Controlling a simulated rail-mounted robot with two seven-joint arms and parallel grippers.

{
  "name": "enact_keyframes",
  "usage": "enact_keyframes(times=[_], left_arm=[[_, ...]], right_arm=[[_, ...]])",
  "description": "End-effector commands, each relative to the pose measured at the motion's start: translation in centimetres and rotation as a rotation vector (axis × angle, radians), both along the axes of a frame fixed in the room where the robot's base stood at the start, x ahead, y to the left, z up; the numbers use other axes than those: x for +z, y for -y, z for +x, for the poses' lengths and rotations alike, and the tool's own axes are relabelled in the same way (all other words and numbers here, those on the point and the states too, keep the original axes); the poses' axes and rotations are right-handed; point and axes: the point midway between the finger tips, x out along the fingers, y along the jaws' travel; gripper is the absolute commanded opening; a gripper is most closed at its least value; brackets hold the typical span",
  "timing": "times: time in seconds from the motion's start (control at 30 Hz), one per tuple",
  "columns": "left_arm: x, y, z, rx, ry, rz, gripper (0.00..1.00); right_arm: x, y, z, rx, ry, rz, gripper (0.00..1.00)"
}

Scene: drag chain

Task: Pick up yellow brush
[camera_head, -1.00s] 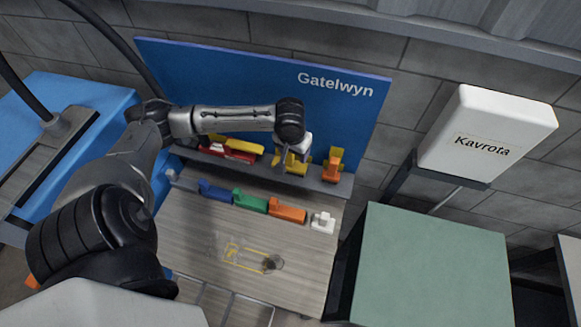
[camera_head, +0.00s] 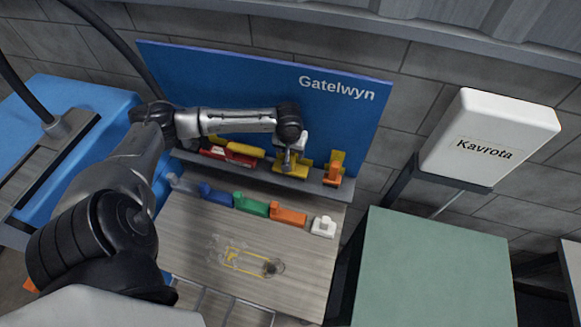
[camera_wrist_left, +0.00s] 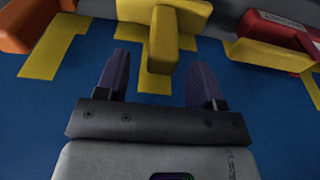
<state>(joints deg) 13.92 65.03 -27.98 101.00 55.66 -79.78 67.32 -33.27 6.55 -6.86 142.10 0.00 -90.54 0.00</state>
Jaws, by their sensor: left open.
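The yellow brush (camera_head: 291,171) sits on the grey shelf at the foot of the blue board, between the red item and the orange one. In the left wrist view the yellow brush (camera_wrist_left: 164,35) shows a wide body with a narrower part sticking out towards my gripper. My left gripper (camera_head: 289,158) is at the brush, partly covering it in the head view. In the left wrist view its open fingers (camera_wrist_left: 158,72) lie to either side of the narrow part, with gaps on both sides. I cannot tell how deep they reach. My right gripper is not in view.
An orange item (camera_head: 334,170) stands to the right on the shelf; a red item (camera_head: 230,157) and another yellow one (camera_head: 219,142) lie left. Blue, green (camera_head: 250,204), orange and white blocks line the table below. A green-topped surface (camera_head: 432,265) at the right is bare.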

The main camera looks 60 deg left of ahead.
Motion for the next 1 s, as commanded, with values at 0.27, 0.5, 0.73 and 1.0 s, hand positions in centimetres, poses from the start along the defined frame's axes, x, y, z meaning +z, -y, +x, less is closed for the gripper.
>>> enact_keyframes(times=[0.27, 0.5, 0.73, 1.0], left_arm=[[-3.2, -0.4, 0.1, 0.001, -0.002, -0.002, 0.62], [-5.0, -0.6, 0.3, -0.002, 0.000, 0.000, 0.62], [-5.1, -0.6, 0.3, -0.002, 0.000, 0.000, 0.62], [-5.0, -0.6, 0.3, -0.002, 0.000, 0.000, 0.37]], right_arm=[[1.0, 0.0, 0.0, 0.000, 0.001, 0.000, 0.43], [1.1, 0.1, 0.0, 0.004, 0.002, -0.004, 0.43], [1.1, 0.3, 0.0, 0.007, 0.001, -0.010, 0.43], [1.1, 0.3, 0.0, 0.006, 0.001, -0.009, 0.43]])
